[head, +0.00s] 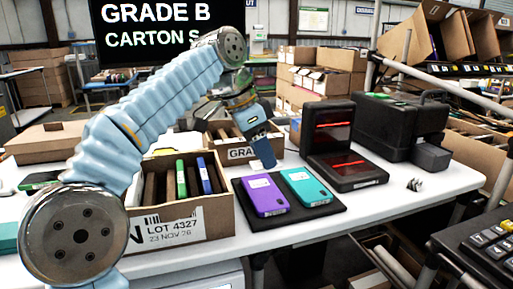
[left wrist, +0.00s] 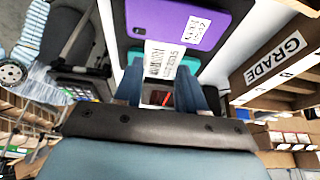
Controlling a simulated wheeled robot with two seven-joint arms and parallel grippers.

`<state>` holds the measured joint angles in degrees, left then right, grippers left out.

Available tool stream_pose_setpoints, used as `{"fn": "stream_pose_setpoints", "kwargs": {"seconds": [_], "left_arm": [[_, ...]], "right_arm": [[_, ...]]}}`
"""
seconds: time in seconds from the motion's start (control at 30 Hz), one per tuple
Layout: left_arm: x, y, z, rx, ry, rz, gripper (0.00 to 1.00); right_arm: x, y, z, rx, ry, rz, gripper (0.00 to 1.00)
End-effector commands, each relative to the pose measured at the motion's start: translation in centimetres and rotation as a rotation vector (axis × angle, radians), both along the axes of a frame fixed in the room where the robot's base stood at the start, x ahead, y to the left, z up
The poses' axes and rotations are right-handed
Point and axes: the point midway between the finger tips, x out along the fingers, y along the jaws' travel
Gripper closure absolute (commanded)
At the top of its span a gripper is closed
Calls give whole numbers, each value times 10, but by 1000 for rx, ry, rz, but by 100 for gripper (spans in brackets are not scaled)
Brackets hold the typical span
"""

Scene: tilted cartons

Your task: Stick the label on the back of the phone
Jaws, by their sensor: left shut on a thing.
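A purple phone (head: 264,194) and a teal phone (head: 306,186) lie back up, side by side on a black mat (head: 334,210); each shows a small white sticker. My left gripper (head: 265,153) points down above the far side of the mat, behind the phones. In the left wrist view its fingers (left wrist: 158,92) are shut on a white printed label (left wrist: 163,58), which lies across the view of the teal phone (left wrist: 192,64). The purple phone (left wrist: 172,22) also shows there. The label cannot be made out in the head view. My right gripper is not in view.
A black device with red lines (head: 340,172) stands right of the mat, a black printer-like box (head: 400,128) behind it. An open carton marked LOT 4327 (head: 178,232) stands left of the mat, a GRADE carton (head: 238,153) behind. The table's front right is mostly clear.

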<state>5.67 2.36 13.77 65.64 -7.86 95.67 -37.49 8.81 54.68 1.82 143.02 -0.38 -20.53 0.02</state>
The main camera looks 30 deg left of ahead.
Motion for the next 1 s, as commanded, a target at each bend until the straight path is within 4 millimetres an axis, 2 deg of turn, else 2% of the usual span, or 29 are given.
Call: {"fn": "stream_pose_setpoints", "kwargs": {"seconds": [0.1, 0.33, 0.53, 0.6, 1.0], "left_arm": [[6, 3, -7, 2, -1, 0, 86], [5, 4, -29, 3, 1, 2, 86], [5, 3, -51, 2, 0, -1, 86], [6, 3, -61, 2, -1, 0, 86], [6, 3, -70, 2, -1, 0, 86]], "right_arm": [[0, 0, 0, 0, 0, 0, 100], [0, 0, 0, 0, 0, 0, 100], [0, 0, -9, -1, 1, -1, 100], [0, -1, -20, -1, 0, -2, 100], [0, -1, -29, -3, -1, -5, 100]]}}
